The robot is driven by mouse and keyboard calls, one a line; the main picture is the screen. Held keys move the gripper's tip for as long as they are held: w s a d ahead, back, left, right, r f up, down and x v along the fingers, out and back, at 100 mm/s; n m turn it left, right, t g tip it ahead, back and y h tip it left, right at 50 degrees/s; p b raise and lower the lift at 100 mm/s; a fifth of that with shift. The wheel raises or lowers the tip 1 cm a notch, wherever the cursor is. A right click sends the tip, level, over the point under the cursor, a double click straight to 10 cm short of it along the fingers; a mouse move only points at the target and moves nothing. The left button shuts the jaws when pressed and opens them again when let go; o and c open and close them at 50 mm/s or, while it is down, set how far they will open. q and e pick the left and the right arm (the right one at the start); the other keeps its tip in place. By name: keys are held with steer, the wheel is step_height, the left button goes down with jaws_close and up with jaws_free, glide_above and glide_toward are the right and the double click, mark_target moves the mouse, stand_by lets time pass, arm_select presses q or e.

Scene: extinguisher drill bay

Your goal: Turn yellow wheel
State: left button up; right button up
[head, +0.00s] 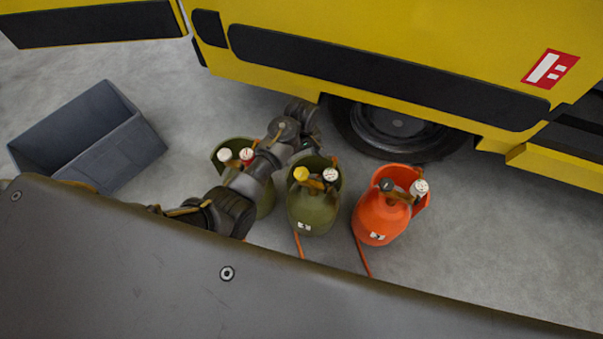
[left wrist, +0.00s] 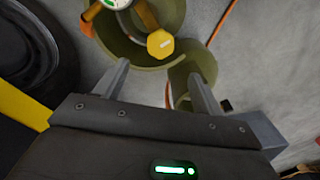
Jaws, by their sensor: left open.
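The yellow wheel (head: 301,174) sits on top of the middle cylinder (head: 311,213), which is olive green. In the left wrist view the yellow wheel (left wrist: 160,43) shows as a knob just beyond the fingertips, roughly midway between them. My left gripper (head: 312,142) hangs over the far side of the middle cylinder, and its fingers are partly hidden in the head view. In the left wrist view my left gripper (left wrist: 158,72) is open and empty, its two fingers well apart and not around the wheel. My right gripper is not in view.
A green cylinder with a red wheel (head: 247,157) stands left, partly behind my left arm. An orange cylinder (head: 380,217) with a dark wheel stands right. A grey crate (head: 130,148) is far left. A yellow vehicle (head: 380,40) with a black tyre (head: 398,128) closes off the back.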

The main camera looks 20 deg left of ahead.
arm_select(q)
steer(key=b, duration=0.1)
glide_above(301, 173)
step_height(301, 173, down, 5)
steer(key=shift+w+r, duration=0.1)
step_height(301, 173, down, 5)
steer(key=shift+f+b, duration=0.1)
steer(key=shift+b, duration=0.75)
steer(key=shift+f, duration=0.45)
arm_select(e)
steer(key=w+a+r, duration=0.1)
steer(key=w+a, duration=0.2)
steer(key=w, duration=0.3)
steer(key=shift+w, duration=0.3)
arm_select(q)
steer(key=shift+c, duration=0.2)
steer(key=c, duration=0.9)
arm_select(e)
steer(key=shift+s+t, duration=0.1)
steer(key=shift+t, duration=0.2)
